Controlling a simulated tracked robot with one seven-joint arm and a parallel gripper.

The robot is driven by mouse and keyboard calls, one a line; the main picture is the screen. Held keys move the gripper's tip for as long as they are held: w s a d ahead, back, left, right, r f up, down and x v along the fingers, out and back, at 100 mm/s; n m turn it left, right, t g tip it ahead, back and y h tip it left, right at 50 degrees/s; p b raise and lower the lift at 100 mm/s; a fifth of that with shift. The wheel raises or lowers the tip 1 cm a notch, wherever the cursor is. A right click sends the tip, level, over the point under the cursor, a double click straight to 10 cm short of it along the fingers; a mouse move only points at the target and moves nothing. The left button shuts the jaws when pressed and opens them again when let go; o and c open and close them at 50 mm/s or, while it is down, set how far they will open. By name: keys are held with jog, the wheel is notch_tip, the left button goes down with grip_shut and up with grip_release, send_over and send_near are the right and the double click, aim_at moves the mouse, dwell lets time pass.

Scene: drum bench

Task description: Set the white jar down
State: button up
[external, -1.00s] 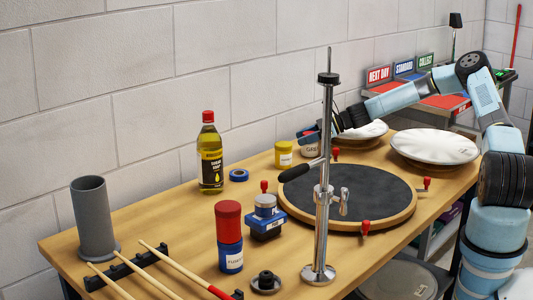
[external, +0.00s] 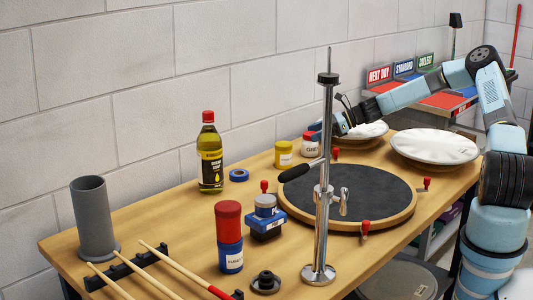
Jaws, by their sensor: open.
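The white jar (external: 310,148) has a red lid and a dark label band. It stands upright on the wooden bench at the back, just right of the yellow jar (external: 284,154). My gripper (external: 318,131) is at the end of the dark wrist, close to the jar's upper right side. The fingertips are small here and partly behind the metal stand, so any slight contact with the jar is hard to tell. The jaws are open, and the jar's lid shows clear.
A round black drum pad (external: 350,195) with red clamps fills the middle of the bench. A tall metal stand (external: 325,230) rises in front. An oil bottle (external: 210,165) and blue tape roll (external: 239,175) are left. White drumheads (external: 435,147) lie at right.

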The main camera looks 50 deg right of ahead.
jog(key=v, duration=0.7)
jog(key=s+a+r+n+g+h, duration=0.3)
jog(key=s+a+r+n, duration=0.3)
jog(key=s+a+n, duration=0.3)
jog(key=s+a+r+n+g+h, duration=0.2)
jog(key=s+a+r+n+g, duration=0.3)
jog(key=a, duration=0.7)
jog(key=s+a+r+n+t+h, duration=0.1)
jog(key=s+a+r+n+h, duration=0.1)
jog(key=s+r+n, duration=0.35)
jog(key=s+a+r+n+t+h, duration=0.1)
jog(key=s+a+r+n+h, duration=0.1)
jog(key=s+r, duration=0.65)
jog(key=s+r+n+t, duration=0.1)
jog(key=s+n, duration=0.4)
jog(key=s, duration=1.3)
jog(key=shift+s+d+t, duration=0.35)
jog(key=shift+t, duration=0.25)
jog(key=shift+n, duration=0.25)
